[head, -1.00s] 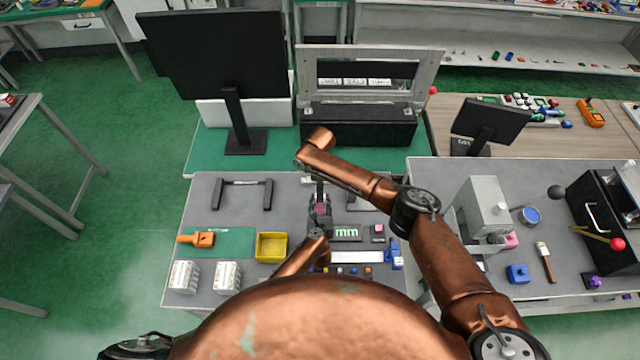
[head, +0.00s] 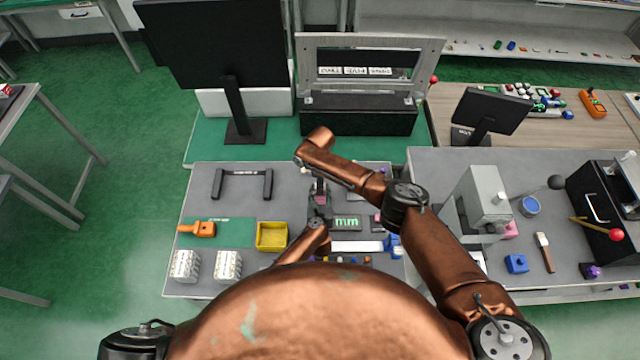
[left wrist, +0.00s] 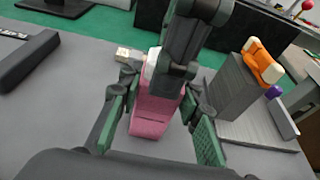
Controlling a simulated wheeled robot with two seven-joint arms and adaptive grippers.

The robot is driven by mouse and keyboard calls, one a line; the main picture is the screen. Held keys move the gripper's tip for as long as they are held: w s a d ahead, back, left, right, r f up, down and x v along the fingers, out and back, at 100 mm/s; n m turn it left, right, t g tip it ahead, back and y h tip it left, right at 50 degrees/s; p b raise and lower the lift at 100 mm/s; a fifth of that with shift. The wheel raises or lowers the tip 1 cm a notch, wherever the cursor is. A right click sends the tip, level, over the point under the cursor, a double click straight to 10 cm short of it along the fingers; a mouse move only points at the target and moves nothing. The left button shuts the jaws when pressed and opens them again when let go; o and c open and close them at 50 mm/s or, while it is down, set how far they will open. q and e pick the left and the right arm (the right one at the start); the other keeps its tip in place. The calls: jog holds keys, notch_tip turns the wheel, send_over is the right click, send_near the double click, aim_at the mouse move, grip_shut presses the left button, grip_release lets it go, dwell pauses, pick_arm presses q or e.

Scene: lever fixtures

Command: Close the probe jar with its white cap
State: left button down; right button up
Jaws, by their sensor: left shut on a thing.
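The probe jar (left wrist: 152,115) is a pink, tapered body standing up between the green-padded fingers of my left gripper (left wrist: 160,98), which is shut on it. A white part, seemingly the white cap (left wrist: 152,65), shows at the jar's top, partly hidden by the dark fingers of my right gripper (left wrist: 187,50). My right gripper comes down from above, right at the jar's top. I cannot tell whether it holds the cap, or whether the cap is seated. In the head view both grippers meet over the middle of the grey table, and the jar is mostly hidden.
A green-lettered block (head: 347,222) and a white strip (head: 357,246) lie right of the grippers. A yellow bin (head: 272,237), an orange tool (head: 198,229) and a black handle (head: 242,184) are to the left. A grey press (head: 484,200) stands at right.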

jog(key=c, duration=0.7)
jog(key=o, duration=1.4)
jog(key=shift+c, duration=0.2)
jog(key=shift+r, duration=0.1)
notch_tip(320, 180, up, 12)
pick_arm(q)
jog(key=c, duration=1.3)
grip_release()
jog(key=shift+s, duration=0.1)
